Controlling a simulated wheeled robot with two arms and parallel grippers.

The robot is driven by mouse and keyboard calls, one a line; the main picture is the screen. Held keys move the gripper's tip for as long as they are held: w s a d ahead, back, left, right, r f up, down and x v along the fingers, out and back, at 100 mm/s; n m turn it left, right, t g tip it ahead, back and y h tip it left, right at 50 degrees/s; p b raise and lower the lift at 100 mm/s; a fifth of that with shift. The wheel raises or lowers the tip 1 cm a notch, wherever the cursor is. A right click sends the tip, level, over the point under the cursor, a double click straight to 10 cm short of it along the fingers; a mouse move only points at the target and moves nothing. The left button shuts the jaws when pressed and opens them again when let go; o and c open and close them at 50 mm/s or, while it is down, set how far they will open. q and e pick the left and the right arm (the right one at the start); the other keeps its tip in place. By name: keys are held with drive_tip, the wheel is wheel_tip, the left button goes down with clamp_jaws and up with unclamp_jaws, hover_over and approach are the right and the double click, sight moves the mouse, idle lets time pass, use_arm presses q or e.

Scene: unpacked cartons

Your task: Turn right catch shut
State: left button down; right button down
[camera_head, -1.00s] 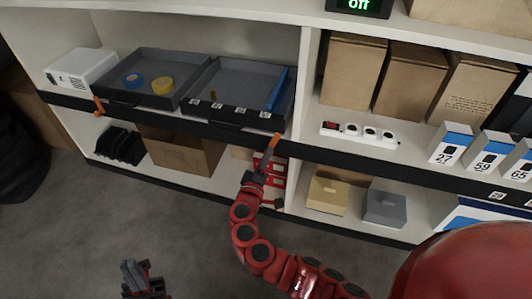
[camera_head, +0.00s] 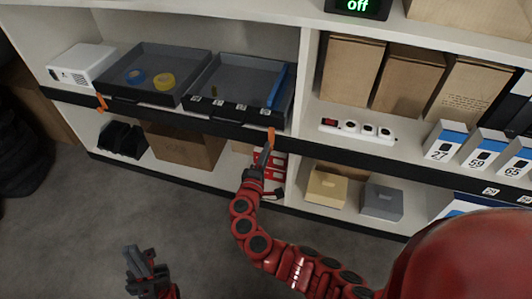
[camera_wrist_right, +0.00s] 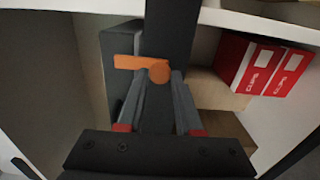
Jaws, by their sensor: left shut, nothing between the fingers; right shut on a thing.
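The right catch (camera_head: 271,136) is a small orange lever on the black shelf rail, below the right grey tray (camera_head: 226,84). In the head view it stands close to upright across the rail. In the right wrist view the orange catch (camera_wrist_right: 150,66) shows a round end and an arm pointing left. My right gripper (camera_head: 265,155) reaches up to it from below and is shut on it; its fingers (camera_wrist_right: 158,88) flank the round end in the wrist view. My left gripper (camera_head: 143,263) is shut and empty, low over the floor.
Another orange catch (camera_head: 101,102) sits on the rail at the left. Red clip boxes (camera_wrist_right: 262,66) stand on the lower shelf close to my right gripper. A cardboard box (camera_head: 186,148) stands left of them. The floor (camera_head: 70,230) in front is clear.

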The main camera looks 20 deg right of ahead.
drive_tip(key=c, duration=0.6)
unclamp_jaws()
drive_tip(key=p+v, duration=0.2)
drive_tip(key=v, duration=1.5)
drive_tip(key=shift+s+a+p, duration=0.2)
drive_tip(key=shift+p, duration=0.15)
